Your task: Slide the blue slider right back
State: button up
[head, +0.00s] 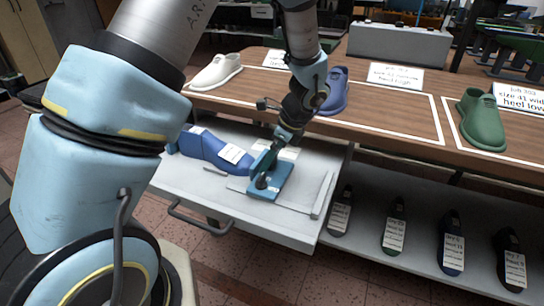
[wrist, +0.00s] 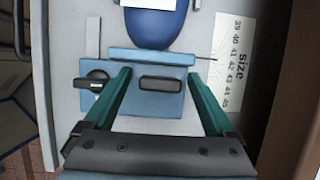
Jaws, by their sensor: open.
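The blue slider (head: 272,185) sits in the open grey drawer (head: 270,226). In the wrist view the slider (wrist: 145,103) is a flat plate with a raised lip, a dark bar handle (wrist: 160,84) and a black knob (wrist: 94,82) at its left. My gripper (head: 265,168) is over the slider; in the wrist view its green fingers (wrist: 159,75) are open on either side of the bar handle, with gaps. A blue shoe last (head: 213,150) lies left of the slider. Its end (wrist: 155,28) is close against the lip; I cannot tell whether they touch.
A printed size scale (wrist: 238,65) lies right of the slider in the wrist view. The wooden table (head: 400,122) above carries a white shoe (head: 217,70), a blue shoe (head: 335,92) and a green shoe (head: 481,119). Several dark lasts (head: 452,240) stand on the lower shelf.

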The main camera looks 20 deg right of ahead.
grip_shut()
dwell(0.7)
